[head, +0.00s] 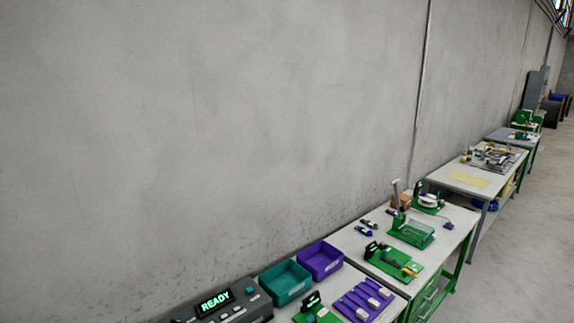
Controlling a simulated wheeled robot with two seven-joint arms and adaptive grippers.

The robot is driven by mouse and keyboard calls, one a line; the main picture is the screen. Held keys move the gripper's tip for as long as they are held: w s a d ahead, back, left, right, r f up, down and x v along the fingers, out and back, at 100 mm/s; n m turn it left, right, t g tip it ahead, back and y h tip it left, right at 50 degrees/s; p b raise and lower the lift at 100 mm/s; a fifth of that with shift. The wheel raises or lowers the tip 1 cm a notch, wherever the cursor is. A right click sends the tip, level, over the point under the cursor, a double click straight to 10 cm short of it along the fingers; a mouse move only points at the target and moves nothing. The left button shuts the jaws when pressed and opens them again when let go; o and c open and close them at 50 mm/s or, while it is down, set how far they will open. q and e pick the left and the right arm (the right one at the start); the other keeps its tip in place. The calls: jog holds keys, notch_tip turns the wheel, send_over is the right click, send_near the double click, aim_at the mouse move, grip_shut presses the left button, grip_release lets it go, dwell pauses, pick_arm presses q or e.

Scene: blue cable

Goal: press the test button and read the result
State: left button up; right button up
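A dark grey tester (258,308) stands at the bottom edge of the head view, left of the middle, partly cut off by the frame. Its display (215,302) reads "READY" in bright green letters. A small teal square (252,289) that looks like a button sits on its top, right of the display. Small lighter parts show below the display, but I cannot tell what they are. No cable can be made out at the tester. Neither of my grippers is in view.
A teal bin (285,284) and a purple bin (320,261) stand right of the tester. A purple rack (364,300) holds several white pieces. Further benches with green fixtures (412,232) line the grey wall (200,140). Free floor (505,265) lies to the right.

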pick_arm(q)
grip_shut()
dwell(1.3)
